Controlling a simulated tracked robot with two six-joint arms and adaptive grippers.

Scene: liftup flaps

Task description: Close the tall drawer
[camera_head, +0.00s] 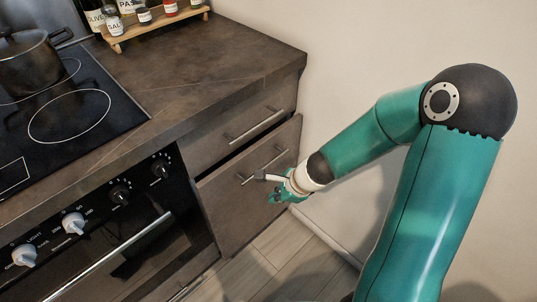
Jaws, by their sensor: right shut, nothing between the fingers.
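The tall drawer (235,205) is the large brown front low in the cabinet at the centre. It stands a little out, with a dark gap along its top edge. Its bar handle (264,165) is near the top of the front. My right gripper (268,188) is shut and empty, in front of the drawer's upper right part, just below the handle. I cannot tell whether it touches the front. My left gripper is not in view.
A shallower drawer (222,138) with its own handle sits above, under the dark countertop (215,62). An oven (110,245) with knobs is to the left, below a cooktop (75,115) with a pot (28,62). A spice rack (150,24) stands behind. A wall is to the right.

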